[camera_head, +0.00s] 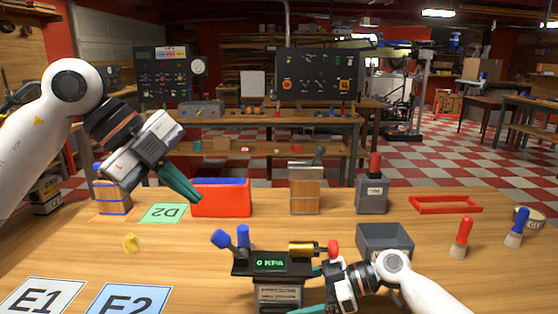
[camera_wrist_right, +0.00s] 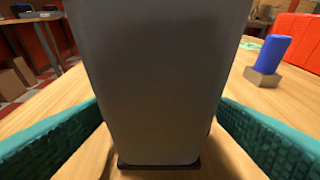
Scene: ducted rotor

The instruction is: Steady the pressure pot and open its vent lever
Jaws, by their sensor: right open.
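The likely pressure pot (camera_head: 278,295) stands at the front centre of the table in the head view. Which part is the vent lever I cannot tell. My right gripper (camera_head: 314,288) is open at its right side. In the right wrist view a grey body (camera_wrist_right: 155,85) stands between the teal fingers; contact is unclear. My left gripper (camera_head: 182,186) hangs above the table, empty, left of the red box.
Behind are a red box (camera_head: 222,199), a wooden-fronted box (camera_head: 305,190), a grey box with a red handle (camera_head: 372,196) and a red frame (camera_head: 445,204). A grey bin (camera_head: 385,238) stands close behind my right wrist. Cards lie front left; table between them and the pot is clear.

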